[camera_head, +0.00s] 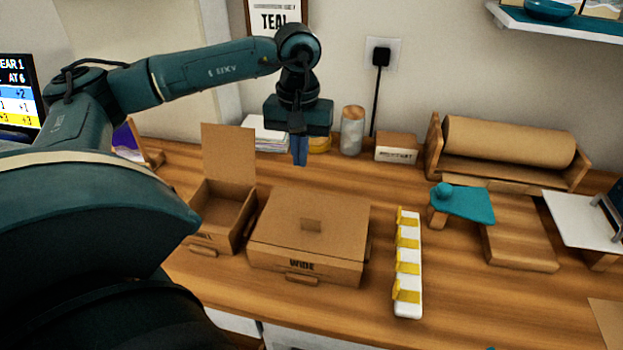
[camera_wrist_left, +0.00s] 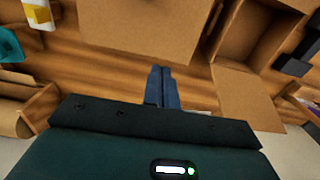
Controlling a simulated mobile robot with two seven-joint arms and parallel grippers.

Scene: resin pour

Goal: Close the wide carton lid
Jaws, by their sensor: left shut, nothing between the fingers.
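The wide carton (camera_head: 306,240) is a brown cardboard box on the wooden table, with "WIDE" printed on its front. Its lid (camera_head: 335,211) lies flat over the top, with a small tab on it. Part of the lid also shows at the top of the left wrist view (camera_wrist_left: 150,25). My left gripper (camera_head: 300,152) is shut and empty, pointing down above the table behind the carton, apart from it. It also shows in the left wrist view (camera_wrist_left: 163,85). My right gripper is not in view.
A smaller carton (camera_head: 219,210) stands open left of the wide one, its lid (camera_head: 229,152) upright. A white strip with yellow clips (camera_head: 407,262) lies to the right. Behind are a cylinder (camera_head: 352,130), a small box (camera_head: 396,147) and a paper roll (camera_head: 508,142).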

